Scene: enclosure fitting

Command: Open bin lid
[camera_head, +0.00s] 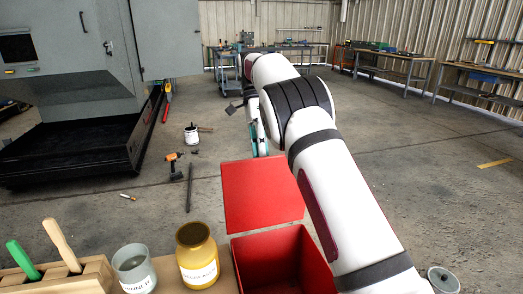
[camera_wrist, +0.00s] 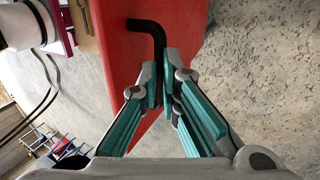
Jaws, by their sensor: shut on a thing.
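The red bin (camera_head: 245,262) stands at the bottom middle of the head view, with its hollow inside showing. Its red lid (camera_head: 262,190) is swung up and away at the bin's far edge; I cannot tell its exact angle. In the wrist view the red lid (camera_wrist: 115,55) fills the upper middle, with a bent black handle (camera_wrist: 155,30) on it. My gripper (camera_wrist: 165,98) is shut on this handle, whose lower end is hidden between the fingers. In the head view my gripper shows only partly, beyond the lid.
A yellow jar (camera_head: 196,255), a grey jar (camera_head: 133,270) and a wooden block with tools (camera_head: 70,270) stand left of the bin. A drill (camera_head: 174,161) and a white can (camera_head: 191,136) are on the floor. Open floor lies right of my arm.

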